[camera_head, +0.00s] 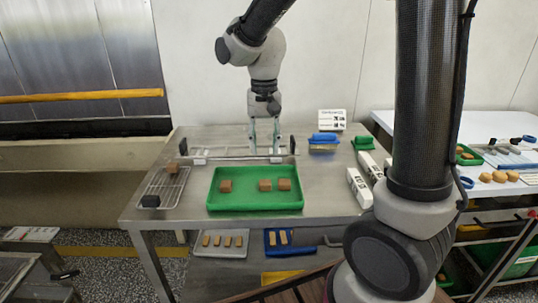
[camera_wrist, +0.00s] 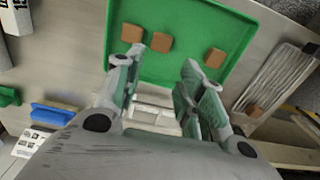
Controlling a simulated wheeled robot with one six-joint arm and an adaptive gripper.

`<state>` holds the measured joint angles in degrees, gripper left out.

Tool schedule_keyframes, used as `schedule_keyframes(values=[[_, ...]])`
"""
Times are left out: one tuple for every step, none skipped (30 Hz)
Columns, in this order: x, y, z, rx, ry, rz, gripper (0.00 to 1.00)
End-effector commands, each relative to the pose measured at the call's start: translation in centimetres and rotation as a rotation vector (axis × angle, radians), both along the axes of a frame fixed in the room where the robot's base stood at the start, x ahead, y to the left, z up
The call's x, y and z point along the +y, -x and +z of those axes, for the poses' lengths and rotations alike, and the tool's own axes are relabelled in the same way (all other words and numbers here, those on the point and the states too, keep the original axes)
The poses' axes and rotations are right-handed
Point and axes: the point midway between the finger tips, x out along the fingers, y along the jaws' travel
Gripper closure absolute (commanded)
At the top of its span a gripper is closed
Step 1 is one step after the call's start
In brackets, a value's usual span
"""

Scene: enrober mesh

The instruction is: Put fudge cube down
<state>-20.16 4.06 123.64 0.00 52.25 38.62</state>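One brown fudge cube (camera_head: 172,168) sits at the far end of the wire mesh rack (camera_head: 160,190) on the left of the steel table. This cube also shows in the wrist view (camera_wrist: 254,110), on the mesh (camera_wrist: 275,75) at right. A green tray (camera_head: 255,203) in the middle of the table holds three similar cubes: one at left (camera_head: 225,186) and two at right (camera_head: 265,185) (camera_head: 284,184). My gripper (camera_head: 265,150) hangs behind the tray, pointing down. Its fingers (camera_wrist: 158,62) are spread with nothing between them.
A low metal frame (camera_head: 215,154) runs along the table behind the tray, near my gripper. A blue-handled tool (camera_head: 323,140), a green one (camera_head: 363,142) and white boxes (camera_head: 359,187) stand at right. Small trays with bars (camera_head: 220,243) are on a lower shelf.

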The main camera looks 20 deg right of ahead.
Motion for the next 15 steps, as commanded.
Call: schedule_keyframes(values=[[0.0, 0.0, 0.3, 0.0, 0.0, 0.0, 0.61], [0.0, 0.0, 0.3, 0.001, 0.001, 0.0, 0.61], [0.0, 0.0, 0.4, 0.001, 0.001, 0.0, 0.61], [-0.1, 0.1, 0.5, 0.0, 0.0, 0.001, 0.61], [-0.2, 0.2, 0.7, -0.003, -0.001, 0.002, 0.61], [-0.6, 0.4, 1.0, -0.011, -0.004, 0.005, 0.61], [-1.0, 0.7, 1.5, -0.019, -0.006, 0.011, 0.61], [-1.6, 1.1, 2.0, -0.031, -0.01, 0.018, 0.61], [-2.5, 1.9, 2.9, -0.049, -0.015, 0.032, 0.61], [-3.4, 2.7, 3.6, -0.067, -0.019, 0.045, 0.61], [-4.3, 3.6, 4.4, -0.086, -0.022, 0.06, 0.61], [-5.6, 4.9, 5.4, -0.116, -0.025, 0.082, 0.61], [-6.6, 6.0, 6.1, -0.138, -0.025, 0.1, 0.61], [-7.5, 7.2, 6.7, -0.162, -0.023, 0.119, 0.61], [-8.7, 8.8, 7.4, -0.191, -0.019, 0.144, 0.61]])
